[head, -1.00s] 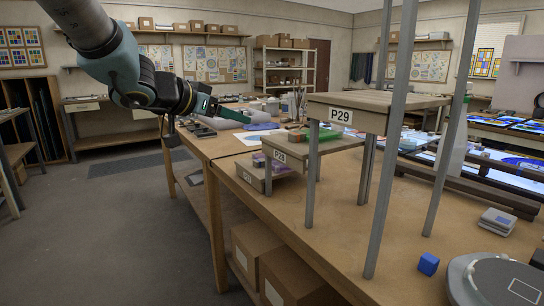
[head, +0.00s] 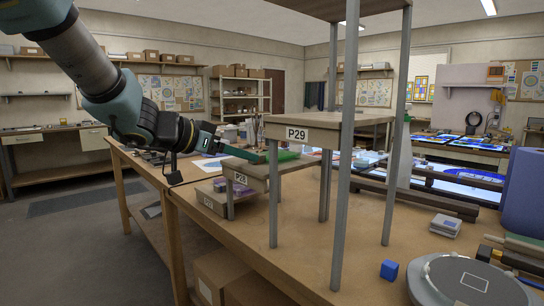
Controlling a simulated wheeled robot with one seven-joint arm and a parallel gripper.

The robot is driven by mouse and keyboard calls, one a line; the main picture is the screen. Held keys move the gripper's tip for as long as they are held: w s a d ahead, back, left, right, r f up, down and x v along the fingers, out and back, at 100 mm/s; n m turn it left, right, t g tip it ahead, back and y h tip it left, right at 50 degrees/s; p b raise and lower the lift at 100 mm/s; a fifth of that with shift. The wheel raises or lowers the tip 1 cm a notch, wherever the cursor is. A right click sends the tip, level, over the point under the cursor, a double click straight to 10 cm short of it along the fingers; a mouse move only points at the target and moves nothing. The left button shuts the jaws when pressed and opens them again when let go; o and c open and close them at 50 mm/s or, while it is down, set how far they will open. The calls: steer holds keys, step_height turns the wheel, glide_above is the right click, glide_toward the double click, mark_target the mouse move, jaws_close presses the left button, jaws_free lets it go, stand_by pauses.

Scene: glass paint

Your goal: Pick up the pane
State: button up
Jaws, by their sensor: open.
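A green pane-like piece (head: 284,156) lies on the raised P28 shelf (head: 243,169), partly hidden behind the P29 shelf and its posts. A purple piece (head: 236,186) lies on the lower level below it. I cannot tell which one is the pane. My gripper (head: 260,157) reaches in from the left, just above the P28 shelf, with its tip close to the green piece. It is open; its fingers are seen edge-on, and nothing shows held. Whether it touches the green piece cannot be told.
The P29 shelf (head: 342,121) stands on thin metal posts (head: 346,200) right of my gripper. The bench's front middle is clear.

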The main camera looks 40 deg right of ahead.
steer(key=shift+x, duration=1.15)
jaws_close()
